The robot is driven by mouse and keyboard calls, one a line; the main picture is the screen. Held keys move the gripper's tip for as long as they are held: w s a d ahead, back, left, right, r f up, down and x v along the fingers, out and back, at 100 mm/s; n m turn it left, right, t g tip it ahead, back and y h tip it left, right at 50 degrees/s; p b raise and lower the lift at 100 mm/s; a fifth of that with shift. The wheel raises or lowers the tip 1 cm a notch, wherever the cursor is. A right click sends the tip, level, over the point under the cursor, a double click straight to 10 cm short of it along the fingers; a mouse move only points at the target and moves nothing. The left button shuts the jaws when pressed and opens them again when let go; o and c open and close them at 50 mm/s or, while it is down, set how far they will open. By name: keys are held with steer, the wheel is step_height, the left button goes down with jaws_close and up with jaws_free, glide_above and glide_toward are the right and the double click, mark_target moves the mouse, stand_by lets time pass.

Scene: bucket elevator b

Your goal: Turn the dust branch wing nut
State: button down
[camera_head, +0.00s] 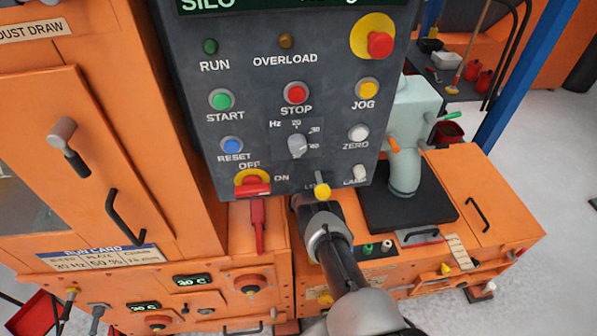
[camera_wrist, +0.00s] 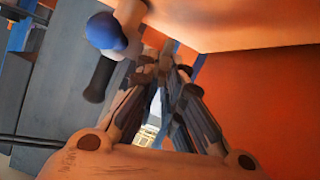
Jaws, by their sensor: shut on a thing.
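In the wrist view my gripper (camera_wrist: 167,72) has its two fingers drawn together at the tips, close to an orange wall. It is shut on a small grey-brown piece (camera_wrist: 168,47), taken to be the dust branch wing nut; it shows just past the fingertips and is mostly hidden by them. How far the nut is turned cannot be told. In the head view my arm reaches up under the lower edge of the grey control panel (camera_head: 265,130), and the gripper and the nut are hidden behind it.
A blue-ended knob (camera_wrist: 105,31) and a black handle (camera_wrist: 99,80) are close left of my fingers. The orange wall (camera_wrist: 255,90) is close on the right. In the head view a red lever (camera_head: 257,225) and an orange cabinet (camera_head: 480,190) flank my arm.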

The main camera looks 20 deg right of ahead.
steer(key=shift+w, duration=0.1)
steer(key=c, duration=1.8)
jaws_free()
steer(key=shift+o, duration=0.2)
